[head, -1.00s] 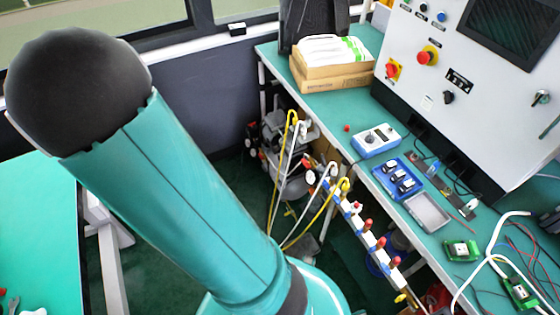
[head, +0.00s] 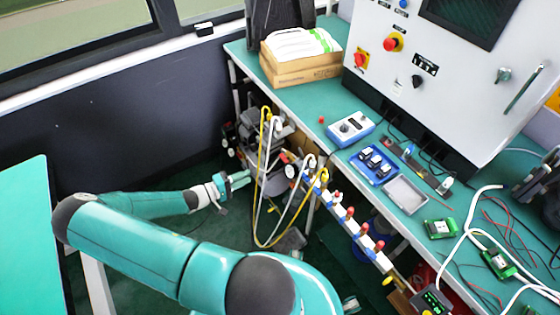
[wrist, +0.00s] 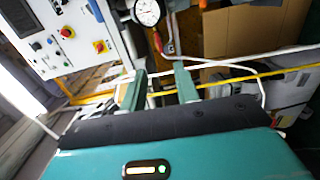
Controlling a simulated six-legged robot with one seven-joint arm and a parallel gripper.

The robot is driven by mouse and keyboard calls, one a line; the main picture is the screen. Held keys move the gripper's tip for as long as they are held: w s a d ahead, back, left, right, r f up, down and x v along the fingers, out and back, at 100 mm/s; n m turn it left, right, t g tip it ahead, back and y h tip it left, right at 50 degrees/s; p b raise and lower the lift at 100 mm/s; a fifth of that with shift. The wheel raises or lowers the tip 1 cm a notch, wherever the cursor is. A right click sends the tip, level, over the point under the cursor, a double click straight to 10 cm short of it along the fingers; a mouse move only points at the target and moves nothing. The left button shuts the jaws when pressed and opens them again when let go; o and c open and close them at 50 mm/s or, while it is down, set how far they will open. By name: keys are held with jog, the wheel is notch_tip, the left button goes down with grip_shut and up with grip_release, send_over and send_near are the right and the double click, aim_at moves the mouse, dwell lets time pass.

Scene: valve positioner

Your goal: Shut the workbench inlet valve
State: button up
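My gripper (head: 243,178) is in front of the bench's left underside, left of the hanging hoses. In the wrist view its two fingers (wrist: 160,84) stand apart with nothing between them, so it is open. A manifold bar (head: 352,228) with several red-tipped valves and blue fittings runs along the bench's front edge. In the wrist view a small red handle (wrist: 158,43) sits just below a round pressure gauge (wrist: 147,12), beyond the fingertips. I cannot tell for certain which part is the inlet valve.
Yellow and white hoses (head: 262,190) hang in loops just right of my gripper. A compressor (head: 272,137) stands under the green bench (head: 335,100). A control panel (head: 450,80) stands on it. The floor left of the hoses is clear.

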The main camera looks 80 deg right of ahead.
aim_at(284, 159)
jog(key=s+d+h, duration=0.1)
jog(key=s+d, duration=0.9)
jog(key=d, duration=0.2)
jog(key=shift+s+f+n, duration=0.2)
jog(key=shift+f+n, duration=0.1)
jog(key=shift+f, duration=0.15)
jog(key=shift+c, duration=0.2)
grip_shut()
